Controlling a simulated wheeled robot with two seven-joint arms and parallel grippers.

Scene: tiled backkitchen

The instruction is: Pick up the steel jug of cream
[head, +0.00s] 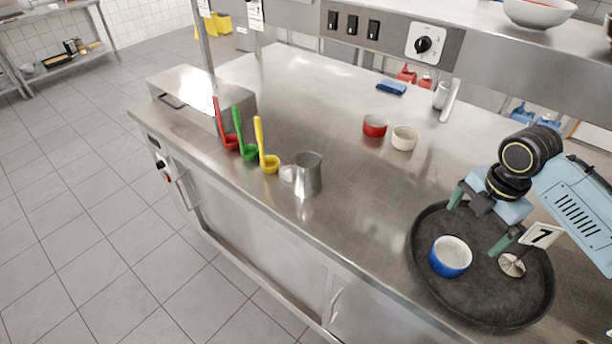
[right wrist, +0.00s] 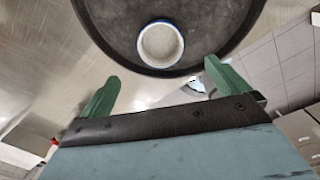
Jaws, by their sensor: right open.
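The steel jug (head: 308,175) stands upright on the steel counter (head: 340,230), near its front edge and left of the tray. Its contents cannot be made out. My right gripper (head: 480,222) is open and empty above the dark round tray (head: 428,285), well to the right of the jug. In the right wrist view the two green fingers (right wrist: 165,92) are spread apart with nothing between them. The jug is not clearly seen in that view. My left gripper is not in view.
A blue ramekin (head: 450,258) and a number 7 sign (head: 541,235) stand on the tray. Red (head: 228,140), green (head: 247,150) and yellow (head: 267,160) ladles stand left of the jug. Red (head: 375,126) and cream (head: 404,138) ramekins are farther back. Counter between jug and tray is clear.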

